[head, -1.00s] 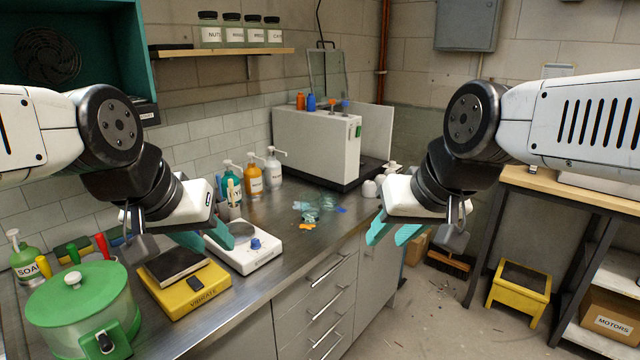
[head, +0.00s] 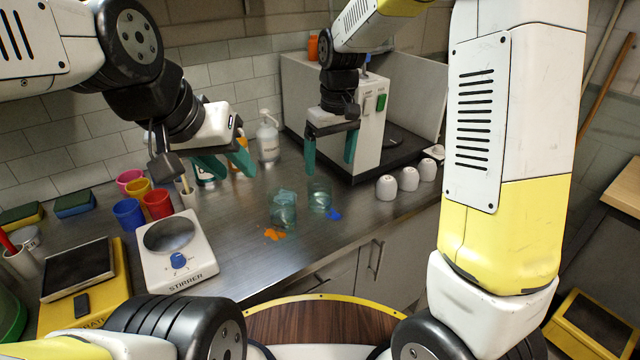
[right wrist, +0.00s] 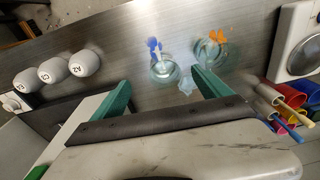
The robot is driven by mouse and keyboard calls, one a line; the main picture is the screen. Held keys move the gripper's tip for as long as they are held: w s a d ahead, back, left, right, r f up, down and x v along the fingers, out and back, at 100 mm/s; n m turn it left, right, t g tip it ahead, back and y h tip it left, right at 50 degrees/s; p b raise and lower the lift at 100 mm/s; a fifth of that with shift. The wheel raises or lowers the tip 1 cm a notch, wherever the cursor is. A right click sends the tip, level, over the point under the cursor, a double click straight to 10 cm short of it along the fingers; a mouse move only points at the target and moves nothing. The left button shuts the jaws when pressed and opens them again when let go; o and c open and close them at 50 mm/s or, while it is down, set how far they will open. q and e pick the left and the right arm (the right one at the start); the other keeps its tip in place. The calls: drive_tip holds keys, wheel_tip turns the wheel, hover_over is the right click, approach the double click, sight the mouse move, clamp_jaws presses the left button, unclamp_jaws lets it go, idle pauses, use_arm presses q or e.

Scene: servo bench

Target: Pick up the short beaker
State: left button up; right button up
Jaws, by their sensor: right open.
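Two clear glass beakers stand close together on the steel counter. One (head: 283,212) is beside an orange patch, the other (head: 319,197) beside a blue patch. I cannot tell for sure which is the short one. My right gripper (head: 331,162) is open and empty, fingers pointing down, above and slightly behind the beaker by the blue patch. In the right wrist view that beaker (right wrist: 164,71) shows between the teal fingertips, and the other beaker (right wrist: 211,54) lies outside them to the right. My left gripper (head: 235,174) is open and empty, left of the beakers.
A stirrer (head: 180,265) and coloured cups (head: 157,204) stand left of the beakers. A large white machine (head: 370,125) and a pump bottle (head: 268,138) stand behind. The counter in front of the beakers is mostly clear.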

sight(320, 192)
drive_tip(key=shift+n+g+h, duration=0.3)
drive_tip(key=shift+n+h, duration=0.1)
drive_tip(key=shift+n, duration=0.1)
drive_tip(key=f, duration=0.4)
drive_tip(key=w+a+f, duration=0.1)
drive_tip(key=f, duration=0.3)
drive_tip(key=w+a+f, duration=0.1)
drive_tip(key=f, duration=0.3)
drive_tip(key=shift+w+a, duration=0.1)
drive_tip(key=shift+a, duration=0.05)
drive_tip(key=shift+c, duration=0.2)
drive_tip(key=c, duration=1.5)
drive_tip(key=shift+r, duration=0.2)
